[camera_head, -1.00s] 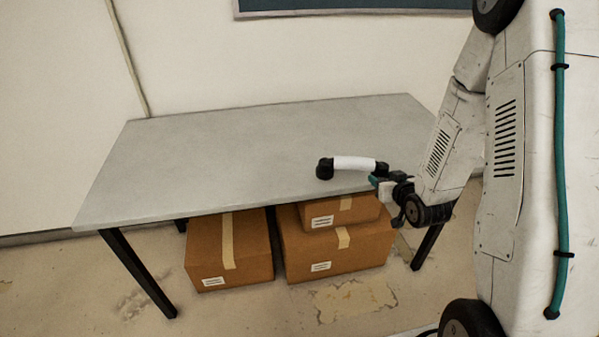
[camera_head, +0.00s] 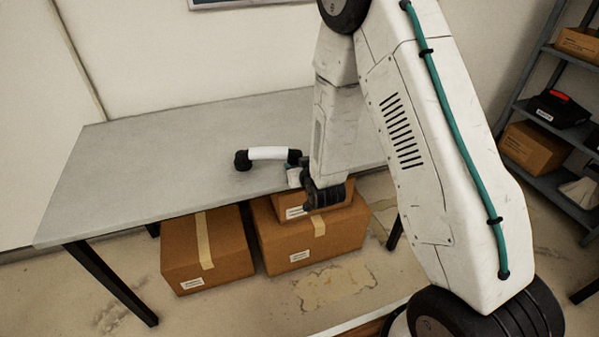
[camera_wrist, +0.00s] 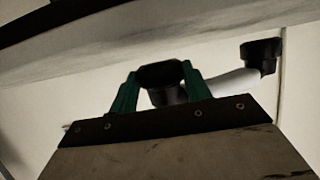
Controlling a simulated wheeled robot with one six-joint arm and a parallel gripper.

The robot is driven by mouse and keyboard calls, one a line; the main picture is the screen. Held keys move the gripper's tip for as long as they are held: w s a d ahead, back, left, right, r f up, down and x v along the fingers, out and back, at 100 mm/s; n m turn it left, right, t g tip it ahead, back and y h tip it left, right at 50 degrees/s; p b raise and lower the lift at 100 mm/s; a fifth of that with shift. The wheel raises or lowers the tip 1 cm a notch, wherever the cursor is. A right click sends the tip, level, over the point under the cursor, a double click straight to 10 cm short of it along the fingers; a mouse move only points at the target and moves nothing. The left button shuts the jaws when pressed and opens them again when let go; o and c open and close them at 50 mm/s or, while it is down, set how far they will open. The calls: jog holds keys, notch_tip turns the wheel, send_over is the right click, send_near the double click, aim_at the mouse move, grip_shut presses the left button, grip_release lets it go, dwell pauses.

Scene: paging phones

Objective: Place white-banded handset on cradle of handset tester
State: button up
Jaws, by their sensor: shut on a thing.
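The white-banded handset (camera_head: 267,153) is black at its ends with a white band along its grip. In the head view it is in front of the grey table top, seemingly near its front edge; I cannot tell its height over it. My gripper (camera_head: 295,175) is at the handset's right end, partly hidden by my arm. In the wrist view the green fingers of my gripper (camera_wrist: 158,82) are shut on a black part of the handset, and its white band (camera_wrist: 232,83) runs off to the right. The handset tester and its cradle are not in view.
The grey table (camera_head: 130,165) has a bare top. Cardboard boxes (camera_head: 205,250) stand under it, with more stacked boxes (camera_head: 315,240) beside them. A shelf (camera_head: 560,150) at the right holds a black case with a red handle (camera_head: 558,108) and boxes.

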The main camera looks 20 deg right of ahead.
jog(key=shift+d+f, duration=0.15)
jog(key=shift+f, duration=1.1)
jog(key=shift+f, duration=0.2)
jog(key=o, duration=1.1)
jog(key=shift+o, duration=0.2)
jog(key=shift+r, duration=0.15)
